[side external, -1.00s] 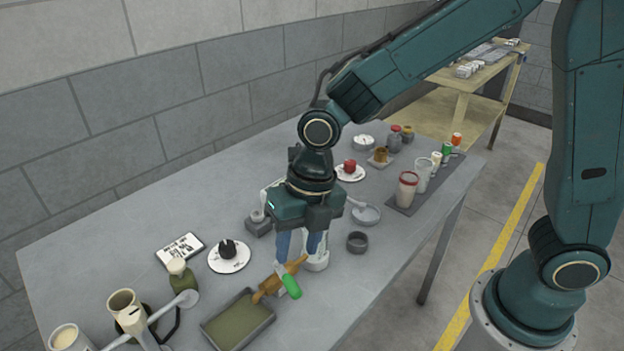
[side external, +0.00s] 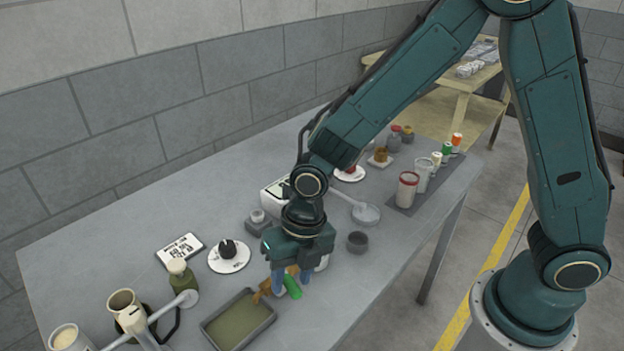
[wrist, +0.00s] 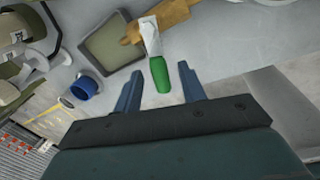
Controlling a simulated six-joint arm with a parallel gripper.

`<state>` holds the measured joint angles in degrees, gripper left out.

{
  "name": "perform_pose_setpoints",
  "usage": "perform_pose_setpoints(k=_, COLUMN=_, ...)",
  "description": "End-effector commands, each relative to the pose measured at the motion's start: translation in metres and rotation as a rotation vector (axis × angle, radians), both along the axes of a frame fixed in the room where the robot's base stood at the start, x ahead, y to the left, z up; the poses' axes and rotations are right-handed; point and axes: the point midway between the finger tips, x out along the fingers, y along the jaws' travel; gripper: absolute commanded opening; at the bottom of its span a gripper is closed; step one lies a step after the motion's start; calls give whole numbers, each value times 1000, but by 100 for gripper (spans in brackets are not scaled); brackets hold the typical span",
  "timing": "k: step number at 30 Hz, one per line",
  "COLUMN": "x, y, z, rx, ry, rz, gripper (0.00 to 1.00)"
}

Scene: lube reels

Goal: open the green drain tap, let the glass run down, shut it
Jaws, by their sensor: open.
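The green tap handle (side external: 293,287) sticks out from a brass tap body (side external: 263,292) over the near part of the bench. In the wrist view the green grip (wrist: 160,76) sits on a pale lever (wrist: 151,38) that joins the brass part (wrist: 172,12). My gripper (wrist: 160,74) is open, with one blue finger on each side of the green grip and a gap to both. A shallow tray (side external: 206,324) with greenish liquid lies beneath the brass tap's outlet. The glass cannot be made out; my gripper hides much of the unit behind the tap.
A dark knob on a white dial plate (side external: 229,258) and a printed card (side external: 180,250) lie to the left. A dark grey cup (side external: 357,241) stands to the right. Jugs and bottles crowd the near left corner. A red-rimmed beaker (side external: 407,189) stands farther back.

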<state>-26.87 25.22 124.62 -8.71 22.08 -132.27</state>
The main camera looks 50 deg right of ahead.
Motion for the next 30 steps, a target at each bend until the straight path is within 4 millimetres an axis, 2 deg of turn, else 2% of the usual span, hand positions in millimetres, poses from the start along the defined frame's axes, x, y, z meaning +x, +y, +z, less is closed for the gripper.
perform_pose_setpoints(k=1, x=0, y=0, z=0, rx=0, ry=0, rz=0, gripper=41)
perform_pose_setpoints(k=7, x=0, y=0, z=0, rx=0, ry=0, rz=0, gripper=1)
perform_pose_setpoints(k=17, x=0, y=-1, z=0, rx=0, ry=0, rz=22, gripper=0)
perform_pose_setpoints(k=30, x=0, y=-14, z=1, rx=1, ry=-1, rz=261, gripper=0)
